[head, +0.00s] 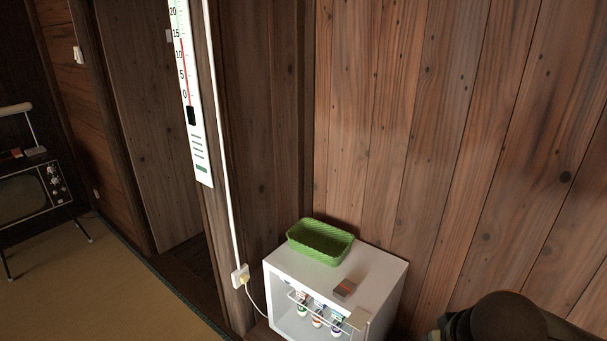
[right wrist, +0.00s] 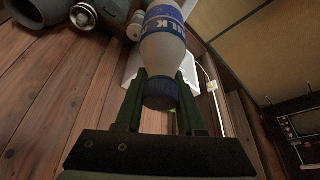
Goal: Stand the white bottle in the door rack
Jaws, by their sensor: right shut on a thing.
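The white bottle (right wrist: 163,48) has a blue MILK label and a dark blue cap, and its cap end points toward the right wrist camera. My right gripper (right wrist: 162,80) is shut on it, one dark green finger on each side near the cap. The bottle is not visible in the head view. The small white fridge (head: 285,272) stands low against the wood wall. A wire door rack (head: 322,309) with several small bottles shows at its front, cut off by the picture's bottom. My left gripper is not in view.
A cord runs from the fridge to a wall outlet (head: 240,276). My arm shows at the bottom right. An old television (head: 36,193) stands far left, with open tatami before it.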

